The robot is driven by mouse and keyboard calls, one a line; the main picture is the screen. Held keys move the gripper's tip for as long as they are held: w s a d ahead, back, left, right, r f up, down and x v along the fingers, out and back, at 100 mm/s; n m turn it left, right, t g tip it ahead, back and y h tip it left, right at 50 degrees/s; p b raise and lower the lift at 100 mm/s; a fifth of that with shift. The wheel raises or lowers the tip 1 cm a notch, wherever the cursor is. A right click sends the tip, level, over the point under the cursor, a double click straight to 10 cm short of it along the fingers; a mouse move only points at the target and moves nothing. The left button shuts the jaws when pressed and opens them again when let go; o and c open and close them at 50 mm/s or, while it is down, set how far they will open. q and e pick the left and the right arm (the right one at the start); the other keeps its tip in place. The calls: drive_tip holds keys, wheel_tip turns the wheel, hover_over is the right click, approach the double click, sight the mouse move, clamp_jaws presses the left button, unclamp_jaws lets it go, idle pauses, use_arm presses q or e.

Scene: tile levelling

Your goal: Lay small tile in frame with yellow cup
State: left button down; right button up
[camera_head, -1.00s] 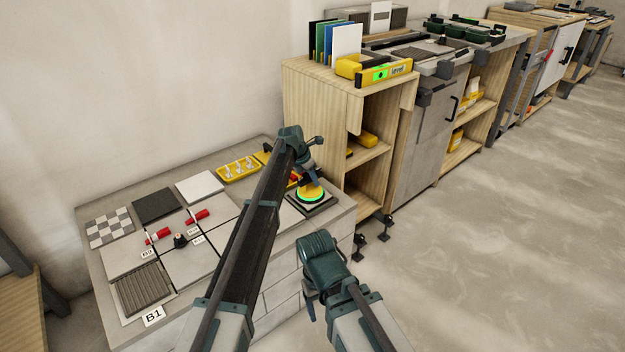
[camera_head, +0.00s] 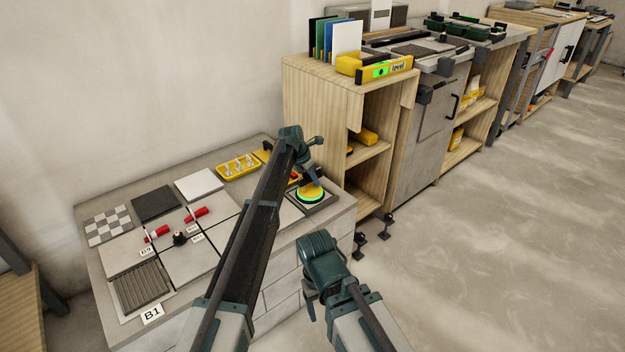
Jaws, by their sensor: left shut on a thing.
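The yellow cup (camera_head: 310,195) with a bright green ring shows at the right end of the stone-block bench. My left gripper (camera_head: 312,183) points down from above and is shut on the cup. The dark square frame (camera_head: 327,205) surrounds the area beneath the cup. The small tile under the cup is mostly hidden, and I cannot tell whether it lies flat in the frame. My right gripper (camera_head: 311,308) hangs in front of the bench, away from the frame, and its fingers are too hidden to read.
Grey tiles (camera_head: 190,262) with red-handled pieces (camera_head: 196,214) lie left of my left arm. A yellow tray (camera_head: 238,166) stands at the back. A wooden shelf (camera_head: 318,108) with a yellow level (camera_head: 374,68) stands right behind the frame. The floor at right is open.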

use_arm(q)
drive_tip(key=c, duration=0.6)
unclamp_jaws()
drive_tip(key=p+v, duration=1.2)
drive_tip(key=v, duration=0.2)
drive_tip(key=shift+p, duration=0.4)
drive_tip(key=shift+f, duration=0.15)
